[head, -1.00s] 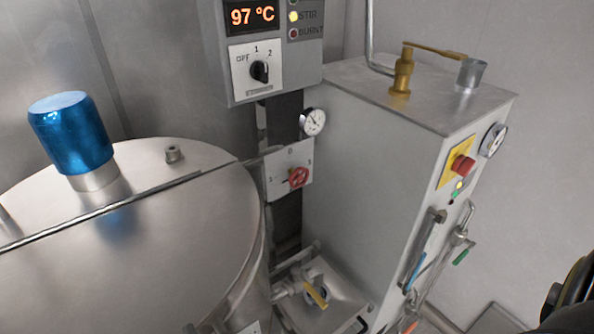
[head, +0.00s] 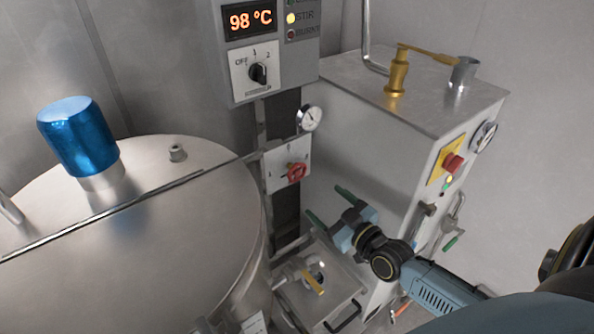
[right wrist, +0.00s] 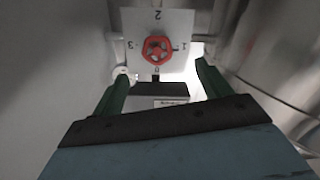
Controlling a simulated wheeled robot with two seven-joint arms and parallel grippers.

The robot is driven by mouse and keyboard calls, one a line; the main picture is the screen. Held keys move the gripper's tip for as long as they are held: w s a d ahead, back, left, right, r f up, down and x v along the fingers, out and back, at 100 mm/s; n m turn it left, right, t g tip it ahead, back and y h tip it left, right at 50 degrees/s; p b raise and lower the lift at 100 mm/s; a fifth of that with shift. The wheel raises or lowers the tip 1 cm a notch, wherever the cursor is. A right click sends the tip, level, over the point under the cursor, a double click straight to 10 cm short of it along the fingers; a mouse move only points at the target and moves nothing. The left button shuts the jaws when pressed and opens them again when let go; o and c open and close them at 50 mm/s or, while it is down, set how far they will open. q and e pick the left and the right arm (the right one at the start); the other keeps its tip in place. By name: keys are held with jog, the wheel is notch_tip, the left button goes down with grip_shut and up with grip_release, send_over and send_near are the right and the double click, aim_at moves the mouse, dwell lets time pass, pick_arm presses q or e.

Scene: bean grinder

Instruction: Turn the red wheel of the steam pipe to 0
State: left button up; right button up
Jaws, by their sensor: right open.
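The red wheel (head: 297,171) sits on a white square dial plate (head: 274,176) behind the kettle, beside the grey cabinet. In the right wrist view the red wheel (right wrist: 157,49) is ahead, and the plate (right wrist: 183,22) around it carries the marks 0, 1, 2 and 3, upside down there. My right gripper (head: 327,205) is open and empty, below and right of the wheel and apart from it. Its two green fingers also show in the right wrist view (right wrist: 160,83), spread to either side below the wheel. My left gripper is out of view.
A large steel kettle (head: 130,240) with a blue motor fills the left. A control box (head: 262,50) reads 98 °C above the plate. A gauge (head: 309,118) sits just above the wheel.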

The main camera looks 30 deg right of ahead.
aim_at(298, 174)
jog(key=w, duration=0.4)
jog(key=w+b, duration=0.1)
jog(key=w, duration=0.8)
jog(key=shift+w+a+r, duration=0.25)
jog(key=shift+a+r, duration=0.1)
jog(key=c, duration=1)
